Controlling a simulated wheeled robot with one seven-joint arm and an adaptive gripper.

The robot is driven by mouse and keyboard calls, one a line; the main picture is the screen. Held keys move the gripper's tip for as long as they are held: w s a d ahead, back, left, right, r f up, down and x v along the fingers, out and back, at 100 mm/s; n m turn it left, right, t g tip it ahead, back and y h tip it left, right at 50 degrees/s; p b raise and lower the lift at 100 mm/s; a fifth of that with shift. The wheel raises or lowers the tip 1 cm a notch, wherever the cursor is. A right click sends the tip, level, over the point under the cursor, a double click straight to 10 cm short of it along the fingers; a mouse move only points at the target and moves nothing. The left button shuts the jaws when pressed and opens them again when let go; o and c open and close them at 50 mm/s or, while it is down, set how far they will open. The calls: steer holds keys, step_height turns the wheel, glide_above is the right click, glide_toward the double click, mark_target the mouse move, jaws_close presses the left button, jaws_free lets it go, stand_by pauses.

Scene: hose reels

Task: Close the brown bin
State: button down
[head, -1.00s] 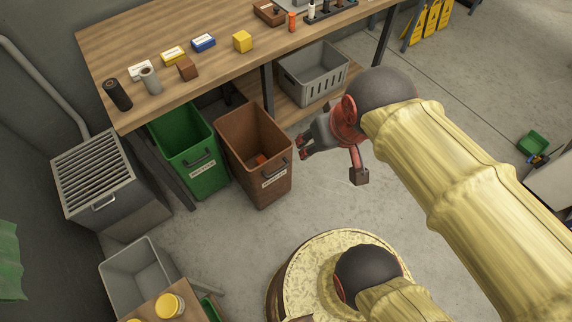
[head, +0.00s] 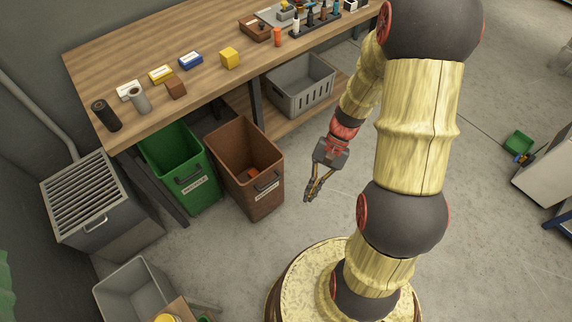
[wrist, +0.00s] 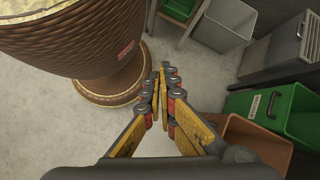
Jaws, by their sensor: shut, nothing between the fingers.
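The brown bin (head: 262,203) stands at the front of the bench, its open top sticking out past the bench edge. It has a dark handle and a white label on its front, and a small orange-red item (head: 252,173) inside. In the wrist view a part of the brown bin (wrist: 262,146) shows at the lower right, partly hidden by my gripper. My gripper (head: 308,199) is shut and empty, pointing down over the floor to the right of the bin's front, apart from it. The wrist view shows its fingertips (wrist: 163,68) together.
A green bin (head: 193,186) stands left of the brown one, also open. A bench leg (head: 257,104) and a grey crate (head: 300,88) are behind to the right. A grey vented cabinet (head: 100,215) is at the left. The floor right of my gripper is clear.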

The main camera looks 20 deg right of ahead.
steer(key=w+a+f+m+t+y, duration=0.2)
steer(key=f+m+y, duration=0.25)
steer(key=f, duration=0.25)
steer(key=w+a+f+m+t+y, duration=0.1)
steer(key=a+f+m+t+y, duration=0.15)
steer(key=f+m+y, duration=0.4)
steer(key=m+t+h, duration=1.3)
steer(key=t, duration=0.4)
glide_toward(282, 160)
steer(key=shift+g, duration=0.25)
steer(key=x, duration=0.1)
steer(key=b+x, duration=0.1)
steer(key=x, duration=0.1)
steer(key=b+x, duration=0.1)
steer(key=x, duration=0.1)
steer(key=shift+w+a+r, duration=0.15)
steer(key=shift+w+r, duration=0.1)
steer(key=shift+r, duration=0.05)
steer(key=shift+w+a+b, duration=0.15)
steer(key=shift+w+b, duration=0.2)
steer(key=shift+w, duration=0.25)
steer(key=shift+w+r, duration=0.1)
